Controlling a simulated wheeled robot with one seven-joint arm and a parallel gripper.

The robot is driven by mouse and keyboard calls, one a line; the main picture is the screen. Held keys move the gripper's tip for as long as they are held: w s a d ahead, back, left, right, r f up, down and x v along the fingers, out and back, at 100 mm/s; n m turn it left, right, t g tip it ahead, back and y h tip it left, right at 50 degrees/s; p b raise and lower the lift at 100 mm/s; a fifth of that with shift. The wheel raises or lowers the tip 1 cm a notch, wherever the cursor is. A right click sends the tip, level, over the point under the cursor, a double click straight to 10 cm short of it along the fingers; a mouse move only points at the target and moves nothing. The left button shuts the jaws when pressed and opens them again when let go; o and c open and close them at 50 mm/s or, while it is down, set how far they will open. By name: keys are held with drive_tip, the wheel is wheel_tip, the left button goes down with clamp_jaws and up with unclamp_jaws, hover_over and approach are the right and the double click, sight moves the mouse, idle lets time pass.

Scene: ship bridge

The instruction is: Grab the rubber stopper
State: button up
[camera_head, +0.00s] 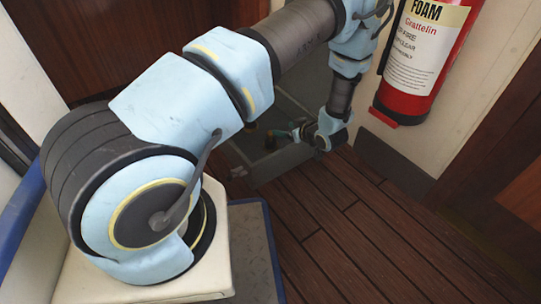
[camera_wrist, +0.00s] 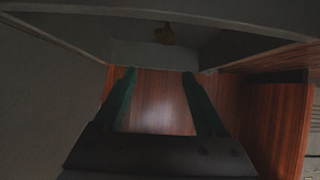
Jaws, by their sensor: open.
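A small brownish object, probably the rubber stopper (camera_wrist: 165,34), shows dimly in the wrist view, on a grey surface beyond my fingertips and near the top. Its exact shape is too dark to tell. My gripper (camera_wrist: 158,72) is open, its two green fingers apart with nothing between them. In the head view my gripper (camera_head: 277,134) is low down by a grey box-like structure, its fingers pointing left. A few small dark or brownish things lie around it there, and I cannot tell which is the stopper.
The grey box-like structure (camera_head: 268,172) has raised edges close around my gripper; grey walls also flank it in the wrist view. A red fire extinguisher (camera_head: 425,50) hangs on the wall at right. The wooden plank floor (camera_head: 345,225) in front is clear.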

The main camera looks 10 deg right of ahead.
sight(271, 133)
drive_tip(key=w+f+b, duration=0.1)
drive_tip(key=w+a+f+b, duration=0.1)
drive_tip(key=f, duration=0.1)
drive_tip(key=w+a+f+b, duration=0.1)
drive_tip(key=f, duration=0.1)
drive_tip(key=shift+w+a+f, duration=0.1)
drive_tip(key=shift+w+a, duration=0.05)
drive_tip(key=shift+w, duration=0.2)
drive_tip(key=b+x, duration=0.3)
drive_tip(key=x, duration=0.1)
drive_tip(key=shift+w+a+f+b, duration=0.1)
drive_tip(key=shift+f+b, duration=0.25)
drive_tip(key=shift+f, duration=0.1)
drive_tip(key=shift+w+a, duration=0.1)
drive_tip(key=shift+w, duration=0.1)
drive_tip(key=shift+r, duration=0.1)
drive_tip(key=shift+c, duration=0.3)
clamp_jaws()
